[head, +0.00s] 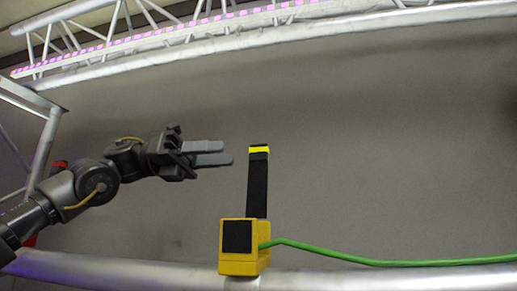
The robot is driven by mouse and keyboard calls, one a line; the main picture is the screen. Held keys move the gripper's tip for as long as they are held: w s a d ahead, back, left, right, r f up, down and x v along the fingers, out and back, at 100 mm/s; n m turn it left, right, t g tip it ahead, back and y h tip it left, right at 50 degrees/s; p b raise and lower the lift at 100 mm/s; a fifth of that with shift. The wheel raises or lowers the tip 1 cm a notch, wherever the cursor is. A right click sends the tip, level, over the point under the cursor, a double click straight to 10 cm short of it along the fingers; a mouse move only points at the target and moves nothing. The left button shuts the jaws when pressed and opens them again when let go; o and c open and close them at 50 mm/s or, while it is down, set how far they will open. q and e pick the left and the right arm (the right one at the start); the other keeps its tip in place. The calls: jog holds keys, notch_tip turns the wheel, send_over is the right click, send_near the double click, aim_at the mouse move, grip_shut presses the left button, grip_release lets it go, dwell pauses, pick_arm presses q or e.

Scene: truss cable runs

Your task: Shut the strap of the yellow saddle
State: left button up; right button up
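The yellow saddle (260,263) sits on the pale tube along the bottom of the head view, with a black patch on its near face. Its black strap (257,185) stands straight up from the saddle, open, with a yellow band near its tip. A green cable (390,263) comes out of the saddle's right side. My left gripper (227,153) is left of the strap's upper part, its grey fingers pointing right. Its fingers are apart, with nothing seen between them. It appears not to touch the strap. My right gripper is not in view.
The pale lower tube (400,280) runs across the bottom. A truss (200,38) with a pink-lit strip crosses the top, and metal struts (42,150) stand at the left. The space right of the strap is clear before a plain grey wall.

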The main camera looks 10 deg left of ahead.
aim_at(250, 153)
pick_arm(q)
jog(key=d+p, duration=0.2)
jog(key=d, duration=0.5)
jog(key=shift+d+r+p, duration=0.15)
jog(key=shift+d+p, duration=0.05)
jog(key=shift+p, duration=0.15)
jog(key=shift+d, duration=0.5)
jog(key=shift+w+f, duration=0.2)
jog(key=shift+w, duration=0.05)
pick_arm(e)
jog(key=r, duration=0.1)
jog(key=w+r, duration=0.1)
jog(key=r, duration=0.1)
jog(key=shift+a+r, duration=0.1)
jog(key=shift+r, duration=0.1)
pick_arm(q)
jog(key=shift+s, duration=0.1)
grip_shut()
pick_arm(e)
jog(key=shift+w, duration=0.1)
